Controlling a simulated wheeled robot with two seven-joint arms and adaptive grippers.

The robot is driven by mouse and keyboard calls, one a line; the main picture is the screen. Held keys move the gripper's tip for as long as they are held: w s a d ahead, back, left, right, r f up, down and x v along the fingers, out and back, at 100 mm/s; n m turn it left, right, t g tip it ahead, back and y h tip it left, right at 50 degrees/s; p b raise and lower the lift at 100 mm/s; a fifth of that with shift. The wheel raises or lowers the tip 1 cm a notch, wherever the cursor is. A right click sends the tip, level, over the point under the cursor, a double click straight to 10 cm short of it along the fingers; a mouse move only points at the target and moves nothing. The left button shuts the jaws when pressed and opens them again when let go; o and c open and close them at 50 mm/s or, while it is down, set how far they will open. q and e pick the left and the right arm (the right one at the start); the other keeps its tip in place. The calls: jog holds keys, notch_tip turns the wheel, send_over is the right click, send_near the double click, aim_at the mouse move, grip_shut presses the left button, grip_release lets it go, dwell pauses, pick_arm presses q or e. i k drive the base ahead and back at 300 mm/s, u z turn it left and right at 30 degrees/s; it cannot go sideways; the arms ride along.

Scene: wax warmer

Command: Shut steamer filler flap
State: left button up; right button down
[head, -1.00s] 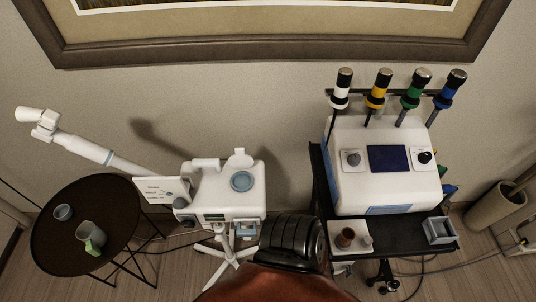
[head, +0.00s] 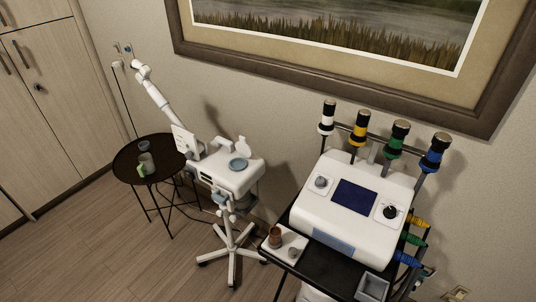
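The steamer (head: 226,179) is a white unit on a wheeled stand left of centre in the head view, with a long white arm (head: 156,98) reaching up to the left. A small white flap (head: 242,146) stands upright behind a round blue-grey part (head: 238,164) on its top. A white panel with small print (head: 185,141) also stands up at its left side. I cannot tell for sure which of these is the filler flap. Neither of my grippers is in view.
A round dark table (head: 134,168) with cups stands left of the steamer. A black cart (head: 330,266) with a white machine (head: 357,208) stands to the right. Wooden cabinets (head: 40,100) are at far left. The floor at lower left is clear.

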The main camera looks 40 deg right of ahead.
aim_at(243, 149)
jog(key=k, duration=0.2)
jog(key=z, duration=1)
jog(key=i, duration=1)
jog(key=z, duration=0.05)
